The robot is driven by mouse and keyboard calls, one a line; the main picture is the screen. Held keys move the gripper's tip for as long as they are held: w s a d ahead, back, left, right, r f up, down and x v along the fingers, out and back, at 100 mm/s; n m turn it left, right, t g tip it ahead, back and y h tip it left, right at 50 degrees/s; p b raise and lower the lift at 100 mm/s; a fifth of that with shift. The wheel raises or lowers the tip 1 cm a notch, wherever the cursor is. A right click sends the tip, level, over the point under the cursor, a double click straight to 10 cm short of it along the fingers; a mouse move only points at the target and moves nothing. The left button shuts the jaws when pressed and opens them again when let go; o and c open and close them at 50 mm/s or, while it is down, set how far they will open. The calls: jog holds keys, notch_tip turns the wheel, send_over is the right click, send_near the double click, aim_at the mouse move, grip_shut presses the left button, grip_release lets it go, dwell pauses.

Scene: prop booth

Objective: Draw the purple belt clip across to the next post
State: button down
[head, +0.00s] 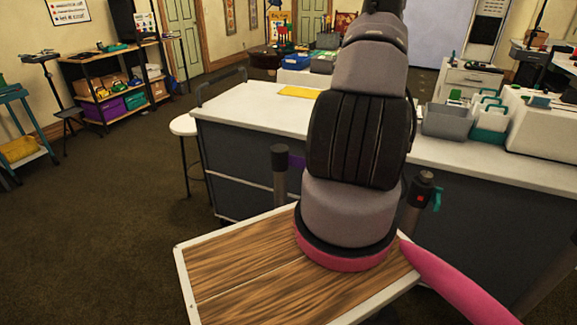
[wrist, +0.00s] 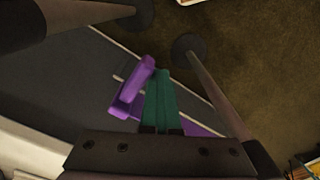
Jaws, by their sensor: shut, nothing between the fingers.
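The purple belt clip (wrist: 130,95) shows in the wrist view, just left of my fingers. My gripper (wrist: 158,76) has teal fingers that lie together, shut and empty beside the clip; I cannot tell whether they touch it. A purple strip (wrist: 203,131) shows right of the fingers. In the head view my arm hides the gripper and clip. A short purple piece of belt (head: 297,161) shows at the left post (head: 280,178). The right post (head: 416,200) has a black head with a red mark and a small teal piece (head: 437,198) on its side.
A long white-topped counter (head: 245,105) stands behind the posts, with a yellow sheet (head: 299,92) and grey bin (head: 450,122) on it. A white stool (head: 184,125) stands at its left end. Shelves (head: 110,88) line the left wall. The carpet at left is open.

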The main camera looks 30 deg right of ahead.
jog(key=s+d, duration=0.5)
jog(key=s, duration=0.2)
jog(key=shift+s+d+f, duration=0.15)
jog(key=shift+s, duration=0.1)
dwell(0.6)
